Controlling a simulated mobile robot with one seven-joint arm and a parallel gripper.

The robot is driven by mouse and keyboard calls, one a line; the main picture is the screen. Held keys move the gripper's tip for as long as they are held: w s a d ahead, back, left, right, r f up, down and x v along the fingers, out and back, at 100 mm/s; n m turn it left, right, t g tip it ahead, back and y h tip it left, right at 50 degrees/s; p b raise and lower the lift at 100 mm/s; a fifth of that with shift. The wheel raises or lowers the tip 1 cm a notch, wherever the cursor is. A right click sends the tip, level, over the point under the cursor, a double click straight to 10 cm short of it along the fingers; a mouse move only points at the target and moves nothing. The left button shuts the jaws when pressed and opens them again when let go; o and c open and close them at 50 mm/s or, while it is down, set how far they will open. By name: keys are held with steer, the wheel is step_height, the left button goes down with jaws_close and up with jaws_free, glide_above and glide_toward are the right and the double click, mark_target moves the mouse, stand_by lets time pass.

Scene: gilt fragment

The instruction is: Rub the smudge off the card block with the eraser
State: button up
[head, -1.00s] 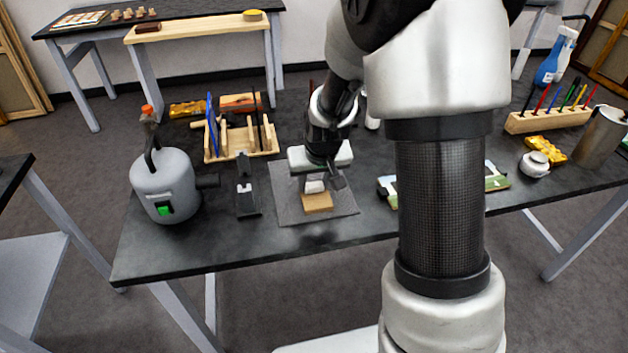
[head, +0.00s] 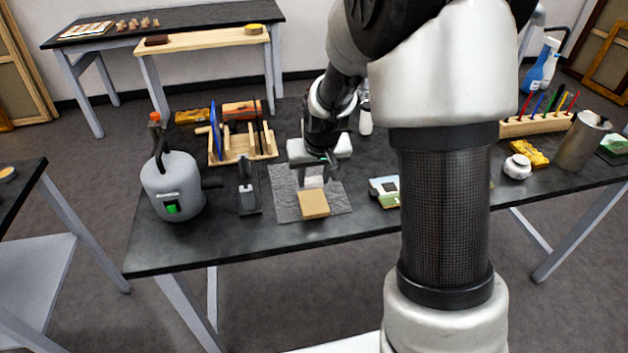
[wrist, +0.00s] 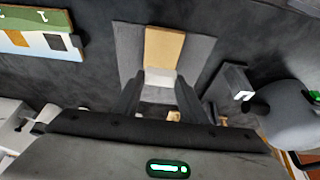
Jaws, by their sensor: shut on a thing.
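The card block (head: 314,204) is a flat tan piece lying on a grey mat (head: 284,208). It also shows in the wrist view (wrist: 163,48). I cannot make out a smudge on its visible face. My gripper (head: 314,170) is shut on the white eraser (head: 312,181), at the block's far edge as the head view sees it. In the wrist view the eraser (wrist: 160,76) sits between the fingers of my gripper (wrist: 160,88) and overlaps the near end of the block. I cannot tell whether the eraser touches it.
A grey canister (head: 172,188) and a small dark stand (head: 247,190) are left of the mat. A wooden rack (head: 240,148) stands behind them. A painted panel (head: 384,190) lies to the right, partly hidden by my arm. The table's front edge is clear.

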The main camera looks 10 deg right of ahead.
steer(key=shift+r+p, duration=0.5)
steer(key=shift+r, duration=0.65)
steer(key=shift+w, duration=0.1)
